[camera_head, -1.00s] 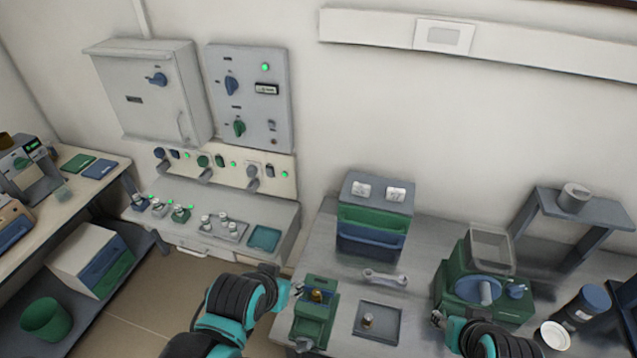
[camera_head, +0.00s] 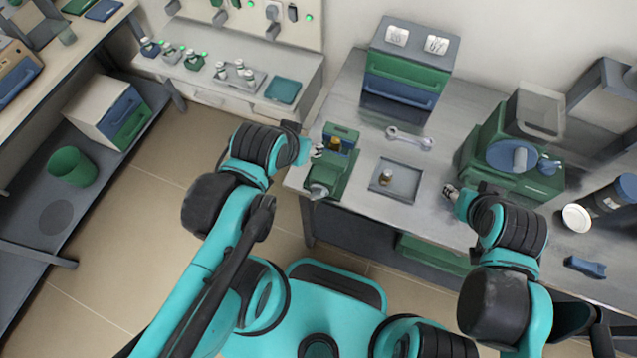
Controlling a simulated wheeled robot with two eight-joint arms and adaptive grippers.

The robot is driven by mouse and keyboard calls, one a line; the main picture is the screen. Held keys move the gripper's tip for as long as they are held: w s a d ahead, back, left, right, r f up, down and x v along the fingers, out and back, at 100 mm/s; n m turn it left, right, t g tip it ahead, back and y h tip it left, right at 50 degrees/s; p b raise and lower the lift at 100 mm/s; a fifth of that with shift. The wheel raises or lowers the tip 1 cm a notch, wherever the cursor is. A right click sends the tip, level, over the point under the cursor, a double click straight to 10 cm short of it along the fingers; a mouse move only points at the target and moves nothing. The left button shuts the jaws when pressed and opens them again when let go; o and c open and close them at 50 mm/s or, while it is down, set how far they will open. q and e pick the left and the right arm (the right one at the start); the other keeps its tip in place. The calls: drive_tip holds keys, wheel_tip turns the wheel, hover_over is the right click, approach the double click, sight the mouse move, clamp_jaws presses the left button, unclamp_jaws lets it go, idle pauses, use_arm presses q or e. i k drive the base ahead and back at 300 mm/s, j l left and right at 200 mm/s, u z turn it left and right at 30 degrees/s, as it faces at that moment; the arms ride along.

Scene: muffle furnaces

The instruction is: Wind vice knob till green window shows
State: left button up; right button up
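A green vice (camera_head: 345,165) stands at the left front of the grey metal bench. A brass-coloured piece (camera_head: 336,143) sits between its jaws. A grey knob (camera_head: 320,190) is at its front end, facing the bench's front edge. No indicator window can be made out on the vice.
A grey tray (camera_head: 408,193) with a small brass piece lies right of the vice. A drawer box (camera_head: 405,75) stands at the back. A green machine (camera_head: 500,165) is at right, with a dark canister (camera_head: 617,194) beyond.

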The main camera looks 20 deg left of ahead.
sight(320, 191)
drive_tip(key=k+l+u, duration=0.2)
drive_tip(key=k+l, duration=0.3)
drive_tip(key=k+l+u, duration=0.2)
drive_tip(key=k+l, duration=0.3)
drive_tip(key=k+l+u, duration=0.2)
drive_tip(key=k+l, duration=0.15)
drive_tip(key=k, duration=0.2)
